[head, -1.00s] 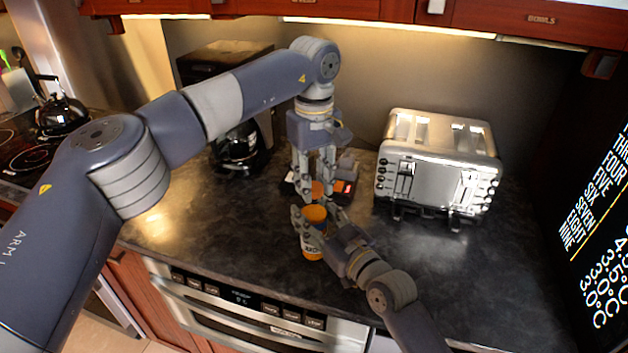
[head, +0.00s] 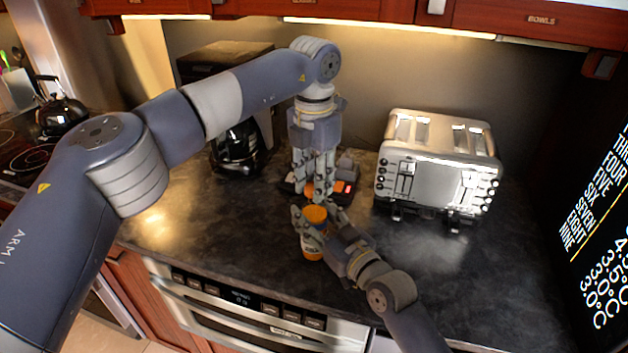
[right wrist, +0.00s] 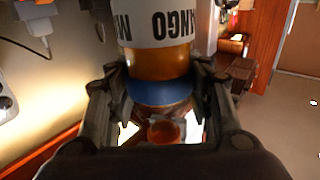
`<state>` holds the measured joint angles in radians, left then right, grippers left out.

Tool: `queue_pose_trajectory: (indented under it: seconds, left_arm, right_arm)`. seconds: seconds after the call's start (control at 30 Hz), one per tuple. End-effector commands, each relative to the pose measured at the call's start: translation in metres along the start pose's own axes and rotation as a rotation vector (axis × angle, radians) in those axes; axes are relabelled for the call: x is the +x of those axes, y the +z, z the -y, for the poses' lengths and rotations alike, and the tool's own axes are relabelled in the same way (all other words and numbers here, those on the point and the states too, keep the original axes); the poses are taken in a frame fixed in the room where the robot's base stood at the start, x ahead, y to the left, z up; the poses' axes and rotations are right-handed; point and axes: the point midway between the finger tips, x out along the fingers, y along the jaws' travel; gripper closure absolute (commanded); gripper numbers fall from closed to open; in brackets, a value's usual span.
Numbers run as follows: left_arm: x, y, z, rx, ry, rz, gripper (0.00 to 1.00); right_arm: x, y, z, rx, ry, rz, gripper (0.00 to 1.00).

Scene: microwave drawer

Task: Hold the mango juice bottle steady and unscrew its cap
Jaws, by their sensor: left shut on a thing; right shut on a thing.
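The mango juice bottle (head: 312,248) stands upright on the dark counter near its front edge. My right gripper (head: 314,223) is shut around its upper part, just below the orange top. In the right wrist view the bottle (right wrist: 157,65) appears upside down, with its MANGO label, orange juice and a blue band between the fingers (right wrist: 160,95). My left gripper (head: 319,192) points down just above and behind the bottle top, shut on a small orange cap (head: 309,190). The cap appears apart from the bottle. A round orange-red piece, likely this cap, shows beyond the blue band (right wrist: 165,131).
A silver toaster (head: 437,165) stands to the right. A coffee maker (head: 236,148) stands at the back left. A dark device with a red display (head: 345,187) sits close behind the left fingers. The counter (head: 210,215) is clear to the left of the bottle.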

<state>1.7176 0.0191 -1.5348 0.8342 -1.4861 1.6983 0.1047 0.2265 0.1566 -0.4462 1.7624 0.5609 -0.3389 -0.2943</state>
Motion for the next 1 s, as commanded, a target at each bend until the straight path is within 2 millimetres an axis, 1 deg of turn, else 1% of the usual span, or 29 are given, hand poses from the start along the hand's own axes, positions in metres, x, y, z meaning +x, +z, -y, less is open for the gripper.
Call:
queue_pose_trajectory:
  seconds: [0.1, 0.8, 0.9, 1.0]
  left_arm:
    - [-0.0005, 0.0006, -0.0004, -0.224, 0.001, 0.003, 1.00]
    - [-0.0017, 0.0009, -0.0012, -1.557, 0.000, 0.006, 1.00]
    - [-0.0019, 0.0009, -0.0013, -1.738, 0.000, 0.006, 1.00]
    - [-0.0020, 0.0009, -0.0014, -1.882, -0.001, 0.007, 1.00]
  right_arm:
    - [0.0000, -0.0005, 0.0004, -0.001, -0.001, -0.001, 1.00]
    - [0.0000, -0.0006, 0.0009, -0.002, -0.001, -0.002, 1.00]
    - [0.0000, -0.0006, 0.0009, -0.002, -0.001, -0.002, 1.00]
    - [0.0000, -0.0007, 0.0010, -0.002, -0.001, -0.002, 1.00]
